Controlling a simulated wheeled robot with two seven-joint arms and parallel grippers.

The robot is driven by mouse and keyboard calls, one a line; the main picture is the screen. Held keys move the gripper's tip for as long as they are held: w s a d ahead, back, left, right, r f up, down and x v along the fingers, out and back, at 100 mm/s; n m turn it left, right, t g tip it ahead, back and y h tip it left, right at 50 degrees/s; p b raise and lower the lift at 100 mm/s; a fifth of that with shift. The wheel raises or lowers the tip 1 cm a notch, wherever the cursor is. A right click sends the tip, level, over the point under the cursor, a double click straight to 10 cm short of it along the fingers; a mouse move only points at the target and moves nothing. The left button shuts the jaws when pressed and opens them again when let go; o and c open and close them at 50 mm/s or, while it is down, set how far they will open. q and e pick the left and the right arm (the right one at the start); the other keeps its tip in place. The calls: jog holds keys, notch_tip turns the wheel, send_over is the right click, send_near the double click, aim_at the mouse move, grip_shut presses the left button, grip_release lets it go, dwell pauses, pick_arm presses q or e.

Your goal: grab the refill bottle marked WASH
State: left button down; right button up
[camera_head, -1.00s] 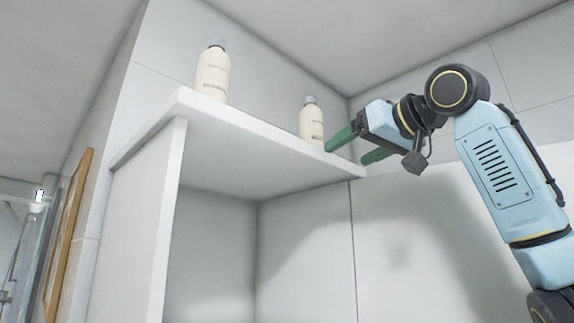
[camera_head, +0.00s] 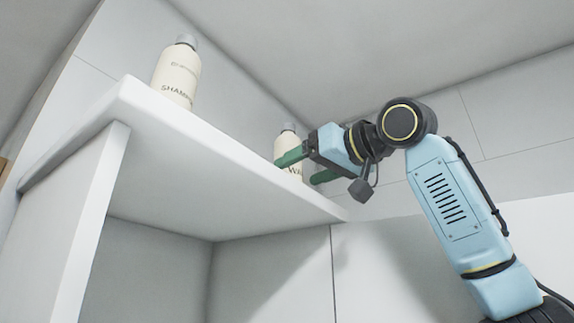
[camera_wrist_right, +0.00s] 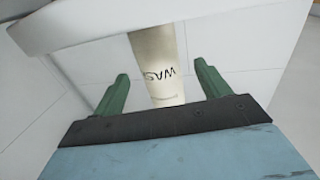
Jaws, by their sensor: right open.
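The cream WASH bottle (camera_head: 287,141) with a grey cap stands upright at the right end of the white shelf, partly hidden by a green finger. My right gripper (camera_head: 306,168) is open at that bottle, with one finger crossing in front of its body. In the right wrist view the WASH bottle (camera_wrist_right: 157,58) appears upside down, lined up between the two spread green fingers of the right gripper (camera_wrist_right: 161,80). A gap shows on both sides, and I cannot tell how deep it sits between them. My left gripper is out of view.
A similar cream bottle marked SHAMPOO (camera_head: 177,76) stands farther left on the white shelf (camera_head: 200,137). Its top is clear between the two bottles. Walls rise behind the shelf, and an open recess lies under it.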

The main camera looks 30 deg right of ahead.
aim_at(299, 169)
jog(key=w, duration=0.1)
jog(key=w+p, duration=0.1)
jog(key=w, duration=0.1)
jog(key=w+p, duration=0.1)
jog(key=shift+w+a+r, duration=0.15)
jog(key=shift+a+r, duration=0.15)
jog(key=shift+a, duration=0.1)
jog(key=shift+w+f, duration=0.1)
jog(key=shift+w, duration=0.2)
jog(key=shift+s, duration=0.15)
jog(key=shift+c, duration=1.6)
jog(key=c, duration=0.7)
jog(key=shift+c, duration=1.1)
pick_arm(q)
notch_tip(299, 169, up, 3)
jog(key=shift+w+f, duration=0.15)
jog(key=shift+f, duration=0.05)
